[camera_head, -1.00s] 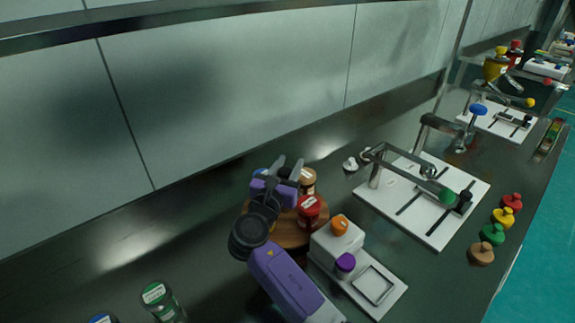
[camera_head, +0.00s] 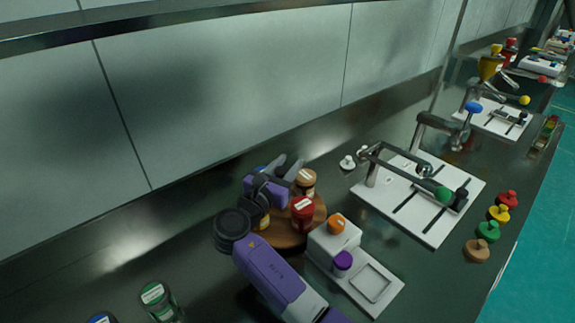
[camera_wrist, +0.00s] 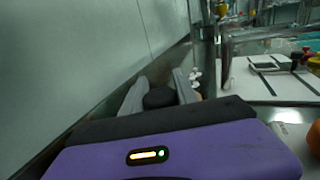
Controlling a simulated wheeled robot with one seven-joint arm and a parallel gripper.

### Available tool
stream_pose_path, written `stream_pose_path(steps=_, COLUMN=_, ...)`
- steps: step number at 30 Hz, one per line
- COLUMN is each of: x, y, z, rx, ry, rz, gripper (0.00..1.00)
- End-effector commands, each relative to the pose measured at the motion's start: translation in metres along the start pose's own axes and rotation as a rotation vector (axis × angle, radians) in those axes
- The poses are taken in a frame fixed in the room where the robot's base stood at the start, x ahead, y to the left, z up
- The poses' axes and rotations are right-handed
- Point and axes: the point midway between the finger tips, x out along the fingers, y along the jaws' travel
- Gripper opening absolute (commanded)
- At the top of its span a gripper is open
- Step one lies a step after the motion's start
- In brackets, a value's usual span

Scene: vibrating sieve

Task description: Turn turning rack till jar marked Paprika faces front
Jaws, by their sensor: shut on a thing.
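The turning rack is a round wooden disc (camera_head: 318,217) on the bench, partly hidden by my arm. It carries a red-lidded jar (camera_head: 302,211) at front right and a tan-lidded jar (camera_head: 306,181) at back right. A blue-lidded jar (camera_head: 260,171) shows at the back left. A yellowish jar (camera_head: 264,219) is mostly hidden behind my wrist. I cannot read Paprika on any label. My gripper (camera_head: 287,166) is over the rack, its two grey fingers among the jars. In the wrist view a black round knob (camera_wrist: 159,97) sits between the fingers, which are shut on it.
A white block with an orange knob (camera_head: 337,224) and a purple knob (camera_head: 342,261) stands close right of the rack. Farther right is a white board (camera_head: 427,226) with a metal lever. A green-lidded jar (camera_head: 154,293) stands at front left. The back wall is close.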

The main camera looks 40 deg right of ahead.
Motion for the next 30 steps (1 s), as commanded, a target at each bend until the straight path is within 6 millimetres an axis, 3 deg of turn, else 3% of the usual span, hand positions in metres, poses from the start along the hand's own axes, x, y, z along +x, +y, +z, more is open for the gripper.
stream_pose_path(steps=2, x=-0.001, y=-0.001, z=-0.003, rx=-0.004, ry=0.004, rz=0.000, gripper=0.00)
stream_pose_path(steps=3, x=-0.001, y=-0.001, z=-0.003, rx=-0.004, ry=0.004, rz=0.000, gripper=0.42)
stream_pose_path(steps=6, x=-0.001, y=0.000, z=-0.003, rx=-0.003, ry=0.004, rz=0.000, gripper=0.56)
stream_pose_path(steps=17, x=-0.005, y=0.000, z=-0.001, rx=-0.001, ry=0.002, rz=0.001, gripper=0.56)
stream_pose_path(steps=30, x=-0.068, y=0.001, z=-0.001, rx=-0.001, ry=0.001, rz=0.003, gripper=0.56)
